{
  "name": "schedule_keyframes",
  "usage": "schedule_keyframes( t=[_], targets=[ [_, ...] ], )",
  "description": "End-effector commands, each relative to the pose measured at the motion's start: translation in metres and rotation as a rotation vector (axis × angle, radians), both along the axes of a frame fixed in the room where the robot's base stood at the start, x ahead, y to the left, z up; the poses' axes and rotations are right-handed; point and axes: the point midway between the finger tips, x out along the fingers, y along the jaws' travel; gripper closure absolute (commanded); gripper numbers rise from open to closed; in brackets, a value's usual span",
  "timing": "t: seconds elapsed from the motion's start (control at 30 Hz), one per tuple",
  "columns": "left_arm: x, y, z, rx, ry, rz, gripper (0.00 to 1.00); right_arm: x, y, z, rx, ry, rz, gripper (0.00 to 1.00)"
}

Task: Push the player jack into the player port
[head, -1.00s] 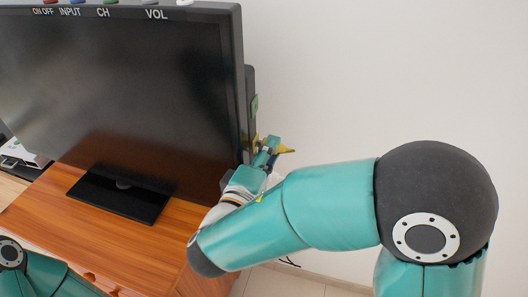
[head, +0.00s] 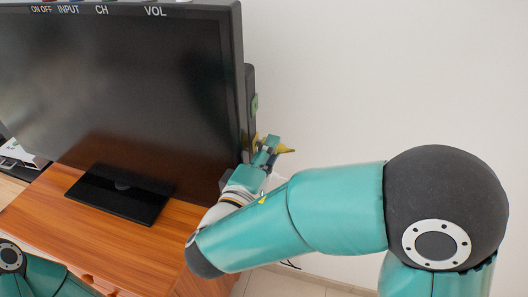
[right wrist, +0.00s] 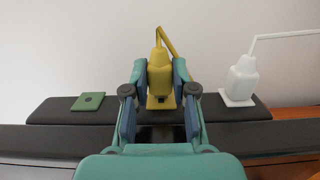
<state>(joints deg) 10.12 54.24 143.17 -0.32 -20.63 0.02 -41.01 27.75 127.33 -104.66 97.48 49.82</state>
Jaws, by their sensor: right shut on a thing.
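My right gripper (right wrist: 160,88) is shut on a yellow jack (right wrist: 158,66), with one finger on each side of it. A yellow cord rises from the jack's far end. A yellow port plate (right wrist: 152,104) on the dark casing shows just below the jack, with a dark spot at its middle. How far the jack is in the port cannot be told. In the head view my right gripper (head: 268,151) is beside the television's right edge, and the yellow jack (head: 285,150) shows at its tip. My left gripper is out of view.
A green port plate (right wrist: 91,101) with nothing in it is left of the yellow one. A white plug (right wrist: 241,78) stands on a white plate to the right. The television (head: 120,100) stands on a wooden cabinet (head: 45,209). The pale wall behind is bare.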

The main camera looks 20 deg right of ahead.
Motion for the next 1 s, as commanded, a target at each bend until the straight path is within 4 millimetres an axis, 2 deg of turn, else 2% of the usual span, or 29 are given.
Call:
schedule_keyframes(
  t=[0.57, 0.6, 0.73, 1.0],
  targets=[
    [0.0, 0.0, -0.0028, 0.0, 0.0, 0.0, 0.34, 0.0063, 0.0096, -0.0004, 0.0, 0.0, 0.0, 0.98],
    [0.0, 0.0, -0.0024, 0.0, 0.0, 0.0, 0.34, 0.0062, 0.0092, 0.0, 0.0, 0.0, 0.0, 0.67],
    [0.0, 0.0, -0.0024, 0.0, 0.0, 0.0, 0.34, 0.006, 0.0091, -0.0001, 0.0, 0.0, 0.0, 0.46],
    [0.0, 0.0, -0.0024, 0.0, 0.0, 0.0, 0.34, 0.0059, 0.0089, -0.0002, 0.0, 0.0, 0.0, 0.45]
  ],
)
